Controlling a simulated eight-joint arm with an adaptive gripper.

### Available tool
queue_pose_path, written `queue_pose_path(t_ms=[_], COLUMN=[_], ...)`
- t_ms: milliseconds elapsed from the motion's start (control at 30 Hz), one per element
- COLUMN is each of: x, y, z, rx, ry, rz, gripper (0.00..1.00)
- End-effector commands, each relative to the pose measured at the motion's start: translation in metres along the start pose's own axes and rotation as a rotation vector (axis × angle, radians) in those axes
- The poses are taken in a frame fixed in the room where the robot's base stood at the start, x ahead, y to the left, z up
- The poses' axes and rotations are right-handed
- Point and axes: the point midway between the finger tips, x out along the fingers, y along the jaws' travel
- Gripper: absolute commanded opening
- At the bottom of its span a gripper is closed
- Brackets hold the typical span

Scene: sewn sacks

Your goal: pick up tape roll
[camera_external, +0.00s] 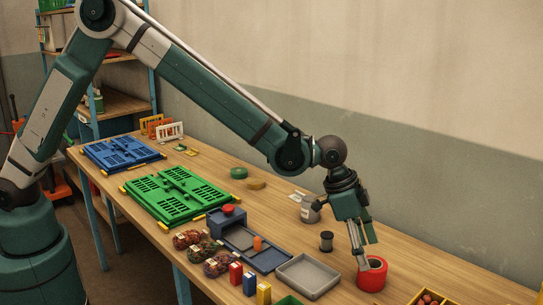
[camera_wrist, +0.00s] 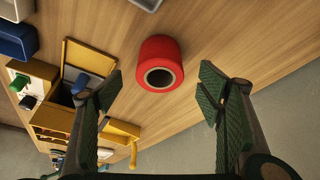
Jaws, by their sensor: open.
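The tape roll, a red ring with a pale core (camera_external: 372,276), sits on the wooden table near its right part in the external view. In the wrist view the red roll (camera_wrist: 160,64) lies between the lines of the two fingers, a little beyond their tips, with its hollow end showing. My gripper (camera_external: 364,250) is just above the roll, pointing down. In the wrist view my gripper (camera_wrist: 160,88) is open, with a wide empty gap between its green pads. I cannot tell whether a fingertip touches the roll.
A grey tray (camera_external: 308,276) lies left of the roll, and a dark spool (camera_external: 326,241) and a grey can (camera_external: 310,209) stand behind. An orange-filled crate (camera_external: 430,299) is to the right. A yellow box (camera_wrist: 88,60) shows left in the wrist view. Bare table lies behind the roll.

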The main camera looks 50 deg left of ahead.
Motion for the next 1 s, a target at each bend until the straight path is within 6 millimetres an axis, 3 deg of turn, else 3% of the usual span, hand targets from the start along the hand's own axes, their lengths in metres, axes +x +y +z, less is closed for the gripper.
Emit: queue_pose_path(t_ms=[333,700,1000], x=[0.002,0.024,0.026], y=[0.0,0.0,0.0], z=[0.0,0.0,0.0], rx=[0.0,0.0,0.0], ry=[0.0,0.0,0.0], rz=[0.0,0.0,0.0], gripper=[0.67,0.67,0.67])
